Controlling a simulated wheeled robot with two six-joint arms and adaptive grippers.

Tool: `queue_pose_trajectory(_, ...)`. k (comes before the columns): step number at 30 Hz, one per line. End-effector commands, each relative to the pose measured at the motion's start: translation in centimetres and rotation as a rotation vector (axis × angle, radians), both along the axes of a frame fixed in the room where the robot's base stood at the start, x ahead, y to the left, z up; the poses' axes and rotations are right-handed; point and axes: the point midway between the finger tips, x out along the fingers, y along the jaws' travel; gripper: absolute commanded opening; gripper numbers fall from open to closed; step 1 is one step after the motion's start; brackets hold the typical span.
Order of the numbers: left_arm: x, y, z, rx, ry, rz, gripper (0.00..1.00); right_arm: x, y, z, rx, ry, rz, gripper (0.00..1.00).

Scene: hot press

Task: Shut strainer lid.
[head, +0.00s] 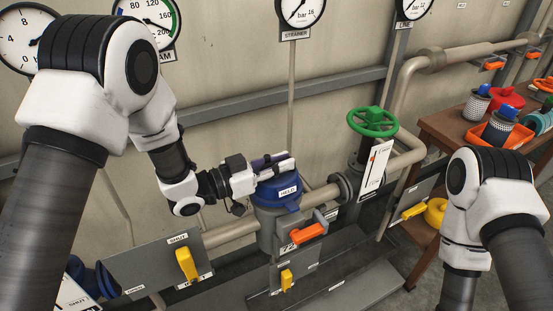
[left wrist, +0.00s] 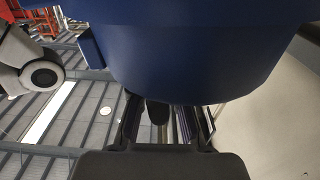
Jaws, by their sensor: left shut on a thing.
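The strainer (head: 268,232) is a grey body on the pipe in the middle of the head view. Its blue lid (head: 270,198) sits over the top of the body and carries a small white label. I cannot tell whether the lid is fully seated. My left gripper (head: 279,166) is at the top of the lid, shut on a dark blue bar that looks like the lid handle and is mostly hidden by the fingers. In the left wrist view, the blue lid (left wrist: 200,50) fills the top, just beyond the left gripper (left wrist: 165,112). My right gripper is out of view.
An orange handle (head: 308,233) is at the strainer's front right. A green handwheel (head: 372,122) with a white tag stands to its right. Yellow handles (head: 187,265) sit on grey plates in front. A wooden table (head: 450,132) with an orange tray is at the right.

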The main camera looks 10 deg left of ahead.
Motion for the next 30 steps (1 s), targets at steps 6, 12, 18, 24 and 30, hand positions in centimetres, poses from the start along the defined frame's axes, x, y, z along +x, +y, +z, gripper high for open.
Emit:
queue_pose_trajectory(6,-0.21,-0.20,-0.30,0.000,0.001,-0.001,0.00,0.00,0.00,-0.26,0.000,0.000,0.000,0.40)
queue_pose_trajectory(12,-0.24,-0.21,-0.31,0.000,0.002,-0.001,0.00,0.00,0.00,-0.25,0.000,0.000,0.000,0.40)
queue_pose_trajectory(18,-0.23,-0.21,-0.32,0.000,0.002,-0.001,0.32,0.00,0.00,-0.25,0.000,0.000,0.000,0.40)
queue_pose_trajectory(24,-0.24,-0.19,-0.32,-0.001,0.003,-0.001,0.39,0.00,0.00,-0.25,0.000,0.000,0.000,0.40)
queue_pose_trajectory(30,-0.49,0.32,-0.31,-0.002,0.005,0.001,0.39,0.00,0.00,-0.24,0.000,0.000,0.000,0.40)
